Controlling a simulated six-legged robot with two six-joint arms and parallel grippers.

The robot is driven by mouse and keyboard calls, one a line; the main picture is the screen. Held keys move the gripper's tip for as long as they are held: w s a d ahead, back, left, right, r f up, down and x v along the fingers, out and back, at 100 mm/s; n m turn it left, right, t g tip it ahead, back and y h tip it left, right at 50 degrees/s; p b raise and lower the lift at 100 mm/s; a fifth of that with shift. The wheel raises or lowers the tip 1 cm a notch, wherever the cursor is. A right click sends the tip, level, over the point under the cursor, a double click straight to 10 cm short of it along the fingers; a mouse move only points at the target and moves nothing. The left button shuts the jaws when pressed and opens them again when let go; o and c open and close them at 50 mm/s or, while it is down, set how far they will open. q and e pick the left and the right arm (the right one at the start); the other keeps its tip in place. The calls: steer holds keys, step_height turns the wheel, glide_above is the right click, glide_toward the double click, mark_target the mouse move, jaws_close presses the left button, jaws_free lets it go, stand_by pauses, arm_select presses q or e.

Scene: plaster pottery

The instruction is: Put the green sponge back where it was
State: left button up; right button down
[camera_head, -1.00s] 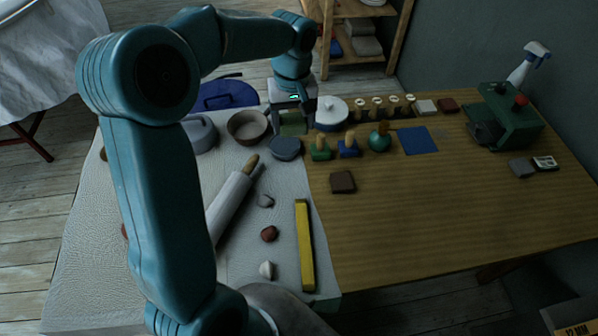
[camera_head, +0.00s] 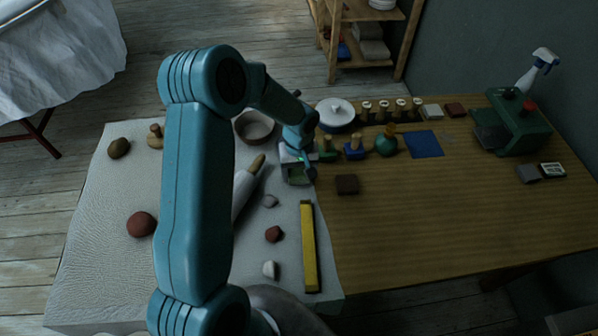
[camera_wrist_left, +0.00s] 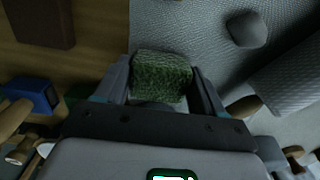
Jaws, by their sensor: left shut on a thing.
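The green sponge (camera_head: 297,173) is a small textured block held between the fingers of my left gripper (camera_head: 299,178). In the left wrist view the sponge (camera_wrist_left: 161,72) fills the space between the two fingers, and my left gripper (camera_wrist_left: 162,84) is shut on it from both sides. In the head view it is over the white cloth (camera_head: 100,245), near the cloth's border with the bare wood table (camera_head: 430,215). I cannot tell whether its underside touches the cloth. My right gripper is out of view.
A dark brown block (camera_head: 347,184) lies just right of the gripper. A rolling pin (camera_head: 245,187) is to the left, partly behind my arm. Green and blue stamps (camera_head: 354,149) stand behind. A yellow bar (camera_head: 310,250) and a small grey stone (camera_head: 270,201) lie nearer me.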

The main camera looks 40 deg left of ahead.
mark_target(299, 171)
arm_select(q)
steer(key=shift+f, duration=0.3)
steer(key=shift+f+b, duration=0.2)
steer(key=shift+b, duration=0.1)
steer(key=o, duration=0.9)
steer(key=shift+o, duration=0.2)
steer(key=shift+r, duration=0.2)
steer(key=shift+w+r+p, duration=0.1)
steer(key=shift+r+p, duration=0.15)
steer(key=shift+p, duration=0.15)
step_height(299, 171, up, 12)
steer(key=shift+f, duration=0.2)
steer(key=shift+r, duration=0.1)
